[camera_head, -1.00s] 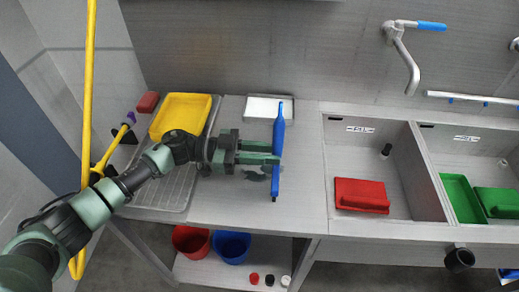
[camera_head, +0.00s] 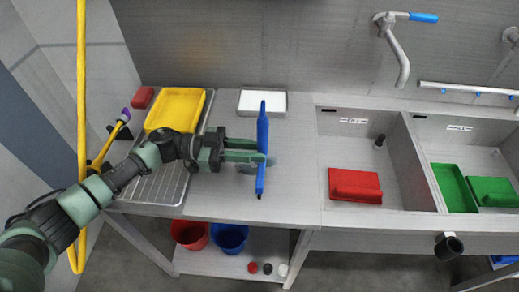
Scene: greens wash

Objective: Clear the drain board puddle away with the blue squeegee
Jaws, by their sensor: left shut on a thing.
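The blue squeegee (camera_head: 261,178) is held over the steel counter between the ribbed drain board and the sinks, its long side running front to back. My left gripper (camera_head: 257,157) is shut on it near its middle. A faint greyish puddle patch (camera_head: 247,169) shows on the counter just left of the squeegee, partly hidden by my gripper fingers. I cannot tell whether the squeegee touches the surface. The ribbed drain board (camera_head: 165,188) lies left of it, partly under my arm. My right gripper is out of view.
A yellow tray (camera_head: 178,109) and a red block (camera_head: 142,97) lie at the back left, a white tray (camera_head: 262,102) behind the squeegee. The sink with a red board (camera_head: 355,185) is to the right. Red (camera_head: 190,235) and blue (camera_head: 231,239) buckets stand below.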

